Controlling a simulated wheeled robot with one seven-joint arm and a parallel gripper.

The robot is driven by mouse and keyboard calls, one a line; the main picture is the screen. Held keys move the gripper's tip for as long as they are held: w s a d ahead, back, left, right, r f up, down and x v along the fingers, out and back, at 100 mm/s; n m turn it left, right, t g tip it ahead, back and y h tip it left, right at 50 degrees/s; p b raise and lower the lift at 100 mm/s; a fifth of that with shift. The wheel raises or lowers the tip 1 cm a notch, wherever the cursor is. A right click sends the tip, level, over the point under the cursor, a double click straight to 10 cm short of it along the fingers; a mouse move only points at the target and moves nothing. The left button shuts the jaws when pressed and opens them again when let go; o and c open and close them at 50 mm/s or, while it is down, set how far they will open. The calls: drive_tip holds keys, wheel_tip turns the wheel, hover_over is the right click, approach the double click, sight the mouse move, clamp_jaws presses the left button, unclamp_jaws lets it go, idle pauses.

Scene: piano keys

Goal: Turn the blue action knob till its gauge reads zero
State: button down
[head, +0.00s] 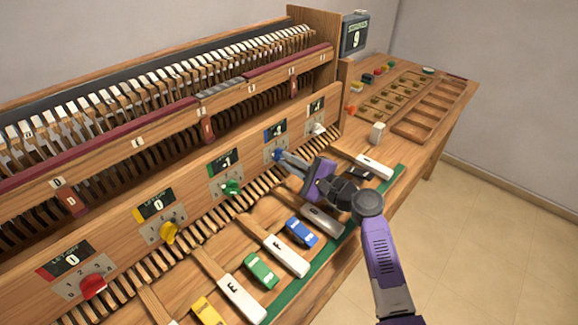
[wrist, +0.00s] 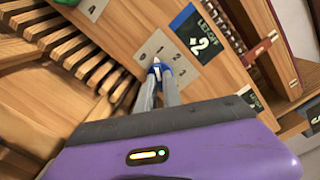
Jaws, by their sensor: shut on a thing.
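The blue knob (head: 278,153) sits on a light dial plate on the upright wooden panel, below its dark gauge (head: 276,131). In the wrist view the knob (wrist: 156,67) has a white pointer mark and numbers around it. Its gauge (wrist: 201,42) there appears to read +2; the sign is hard to make out. My gripper (head: 286,157) reaches the knob from the front, with its fingers shut on it. The fingertips (wrist: 158,78) cover part of the knob.
Green (head: 231,187), yellow (head: 169,232) and red (head: 93,286) knobs stand left of the blue one, a white knob (head: 318,128) to its right.

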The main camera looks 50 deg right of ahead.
drive_tip(key=shift+f+n+b, duration=0.1)
drive_tip(key=shift+n+b, duration=2.65)
drive_tip(key=shift+n, duration=0.35)
drive_tip(key=c, duration=1.5)
unclamp_jaws()
drive_tip(key=shift+s, duration=0.15)
drive_tip(key=s, duration=0.7)
drive_tip(key=shift+s+d+b, duration=0.15)
drive_tip(key=shift+s+b, duration=0.15)
drive_tip(key=shift+b, duration=0.15)
